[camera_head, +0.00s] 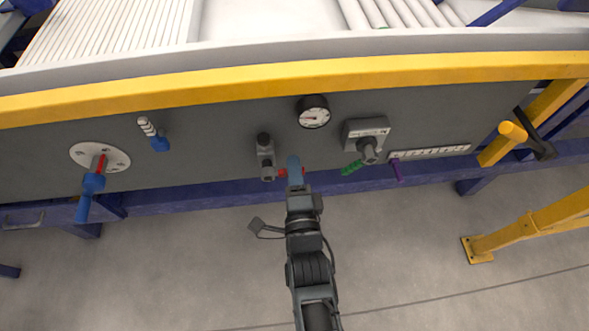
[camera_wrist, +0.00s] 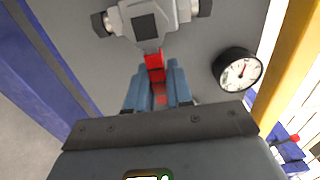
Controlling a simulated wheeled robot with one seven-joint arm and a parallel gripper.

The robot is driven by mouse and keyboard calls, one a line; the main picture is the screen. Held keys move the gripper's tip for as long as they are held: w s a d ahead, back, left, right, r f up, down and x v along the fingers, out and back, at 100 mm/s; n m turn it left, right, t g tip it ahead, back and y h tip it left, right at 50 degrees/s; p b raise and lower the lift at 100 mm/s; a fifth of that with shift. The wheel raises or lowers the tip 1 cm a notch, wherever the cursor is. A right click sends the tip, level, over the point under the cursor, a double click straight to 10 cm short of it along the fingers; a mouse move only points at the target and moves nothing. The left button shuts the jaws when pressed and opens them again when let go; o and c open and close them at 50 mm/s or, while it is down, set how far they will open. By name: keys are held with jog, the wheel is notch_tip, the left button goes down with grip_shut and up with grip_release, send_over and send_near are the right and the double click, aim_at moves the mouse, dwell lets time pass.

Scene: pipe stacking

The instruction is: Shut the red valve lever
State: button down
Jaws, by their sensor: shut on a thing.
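The red valve lever (camera_head: 282,173) sticks out to the right from a grey valve body (camera_head: 266,158) on the dark panel. My gripper (camera_head: 293,164) is at the lever, just right of the valve body, reaching up from below. In the wrist view the red lever (camera_wrist: 155,66) runs from the grey valve body (camera_wrist: 148,22) in between the two blue fingers of my gripper (camera_wrist: 158,82), which are shut on it. The fingers partly hide the lever's outer part.
A round gauge (camera_head: 313,112) sits above right of my gripper. A grey box with a green lever (camera_head: 352,167) and a purple lever (camera_head: 397,170) are further right. A yellow beam (camera_head: 220,84) runs above the panel.

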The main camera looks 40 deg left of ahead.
jog(key=shift+d+f, duration=0.1)
jog(key=shift+f, duration=0.05)
jog(key=c, duration=1.1)
grip_release()
jog(key=p+v, duration=0.1)
jog(key=v, duration=0.6)
jog(key=shift+s+d+p, duration=0.2)
jog(key=shift+s+p, duration=0.05)
jog(key=shift+p, duration=0.1)
